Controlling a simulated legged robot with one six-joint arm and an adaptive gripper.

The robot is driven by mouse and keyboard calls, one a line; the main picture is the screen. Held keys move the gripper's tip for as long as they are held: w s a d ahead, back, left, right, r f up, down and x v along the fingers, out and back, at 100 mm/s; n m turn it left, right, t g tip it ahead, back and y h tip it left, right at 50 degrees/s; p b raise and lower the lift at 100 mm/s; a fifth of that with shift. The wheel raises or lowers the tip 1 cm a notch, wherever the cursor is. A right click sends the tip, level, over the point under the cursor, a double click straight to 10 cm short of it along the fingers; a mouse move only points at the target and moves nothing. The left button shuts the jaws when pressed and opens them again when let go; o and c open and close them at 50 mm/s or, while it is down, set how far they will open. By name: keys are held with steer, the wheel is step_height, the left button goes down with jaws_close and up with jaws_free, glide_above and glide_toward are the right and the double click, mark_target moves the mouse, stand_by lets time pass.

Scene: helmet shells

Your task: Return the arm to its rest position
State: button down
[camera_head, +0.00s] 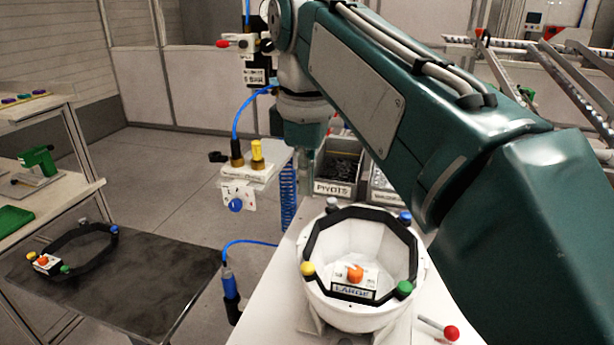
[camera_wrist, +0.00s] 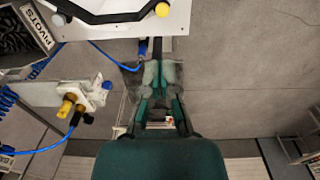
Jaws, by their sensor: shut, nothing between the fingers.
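My teal arm (camera_head: 360,80) reaches from the lower right over the white worktable to the upper middle in the head view. Its wrist end hangs above the floor beyond the table. My gripper (camera_wrist: 161,72) shows in the wrist view with its two grey-tipped fingers together and nothing between them. It points over bare floor near the edge of the white table (camera_wrist: 185,22). In the head view the fingers cannot be made out clearly.
A white shell (camera_head: 335,312) with a black eight-sided ring (camera_head: 312,240) stands on the table, marked LARGE. A valve bracket (camera_head: 250,175) with blue hoses is close left of my wrist. A PIVOTS bin (camera_head: 335,188) is behind. Another black ring (camera_head: 85,232) lies on a dark bench (camera_head: 150,285).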

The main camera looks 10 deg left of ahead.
steer(key=s+d+f+m+t, duration=0.1)
steer(key=d+f+m, duration=0.3)
steer(key=d, duration=0.4)
steer(key=s+d+f+m+t, duration=0.25)
steer(key=d+m, duration=0.25)
steer(key=d, duration=0.3)
steer(key=s+d+f+m+t, duration=0.1)
steer(key=s+d+f+m, duration=0.3)
steer(key=f, duration=0.3)
steer(key=s+d+f+m+t, duration=0.1)
steer(key=s+d+f+m, duration=0.2)
steer(key=f, duration=0.4)
steer(key=d+m, duration=0.1)
steer(key=d, duration=0.1)
steer(key=shift+s+d, duration=0.35)
steer(key=shift+d, duration=0.05)
